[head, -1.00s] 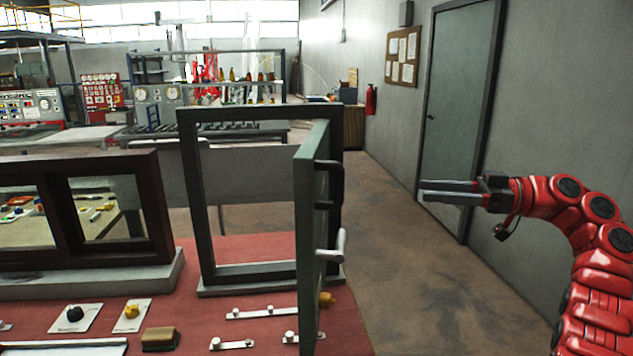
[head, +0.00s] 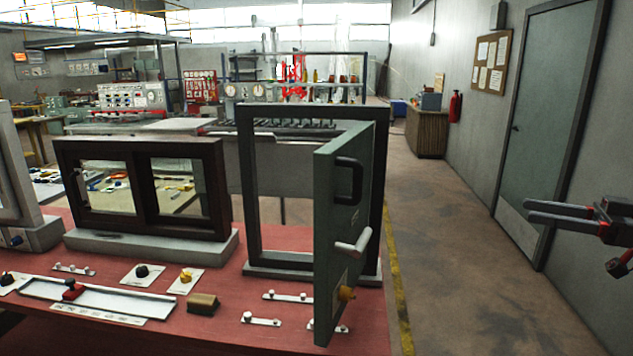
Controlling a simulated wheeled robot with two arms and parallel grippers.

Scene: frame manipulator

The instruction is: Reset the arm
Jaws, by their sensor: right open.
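My right gripper (head: 562,214) is at the right edge of the head view. Its two grey fingers point left with a gap between them, and nothing is held. It hangs in free air to the right of the table, apart from everything. Most of my right arm is out of the picture. My left gripper is not in view. A small green door (head: 335,240) stands swung open from its dark frame (head: 247,190) on the table. The door has a black handle (head: 349,180) and a light lever (head: 354,244).
A brown sliding window (head: 143,145) stands left of the frame on the red table (head: 240,348). Knobs, a slider rail (head: 100,296) and small plates lie in front. The floor (head: 460,260) right of the table is clear up to the wall door (head: 543,130).

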